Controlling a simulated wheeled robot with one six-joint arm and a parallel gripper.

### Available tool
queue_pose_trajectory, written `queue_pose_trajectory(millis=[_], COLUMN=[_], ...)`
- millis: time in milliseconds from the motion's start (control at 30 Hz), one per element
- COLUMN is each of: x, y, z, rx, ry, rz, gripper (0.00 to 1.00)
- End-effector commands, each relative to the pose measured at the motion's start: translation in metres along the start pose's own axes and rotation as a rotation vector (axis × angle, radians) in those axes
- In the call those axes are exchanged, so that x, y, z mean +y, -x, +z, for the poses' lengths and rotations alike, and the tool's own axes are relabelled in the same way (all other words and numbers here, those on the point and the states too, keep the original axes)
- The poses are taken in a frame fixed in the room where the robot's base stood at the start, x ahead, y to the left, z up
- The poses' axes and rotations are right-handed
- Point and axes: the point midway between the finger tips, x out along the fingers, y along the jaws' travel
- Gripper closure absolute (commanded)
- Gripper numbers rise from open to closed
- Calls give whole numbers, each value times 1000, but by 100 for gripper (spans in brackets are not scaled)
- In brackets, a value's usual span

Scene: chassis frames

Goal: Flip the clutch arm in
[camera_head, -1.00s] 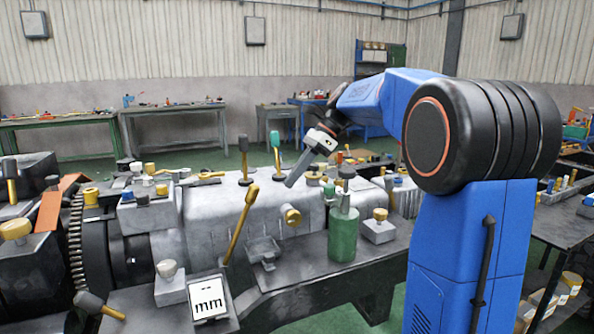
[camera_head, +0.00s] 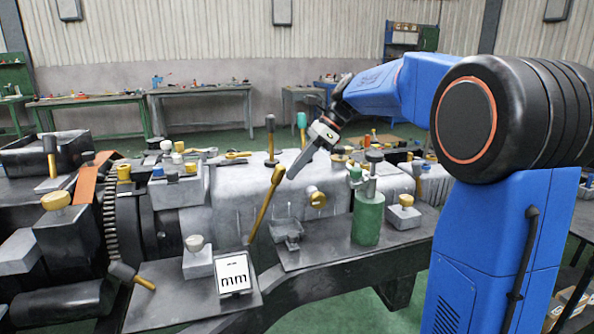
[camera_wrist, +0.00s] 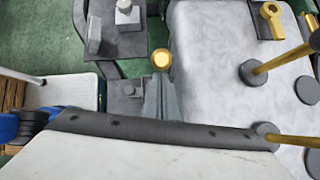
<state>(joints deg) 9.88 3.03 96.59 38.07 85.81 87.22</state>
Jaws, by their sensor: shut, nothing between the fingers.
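A long yellow lever (camera_head: 262,208), which looks like the clutch arm, leans up and to the right from the front of the grey machine (camera_head: 228,196). Its upper end is close beside my gripper (camera_head: 292,177) in the head view. My gripper is shut and empty, pointing down and left; whether it touches the lever I cannot tell. In the wrist view, the narrow grey fingers (camera_wrist: 160,100) lie near a round gold knob (camera_wrist: 162,60), and yellow levers stand at the right.
A green cylinder (camera_head: 369,218) and a small grey block with a gold knob (camera_head: 404,212) stand right of the lever. A tile marked "mm" (camera_head: 233,276) lies below it.

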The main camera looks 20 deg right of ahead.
Motion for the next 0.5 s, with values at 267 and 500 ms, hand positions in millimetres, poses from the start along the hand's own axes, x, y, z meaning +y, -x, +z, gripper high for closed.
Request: queue_pose_trajectory(millis=[267,500], x=[1,6], y=[0,-4], z=[5,27], rx=[16,89], ry=[2,9], rz=[-3,-17], gripper=[100,100])
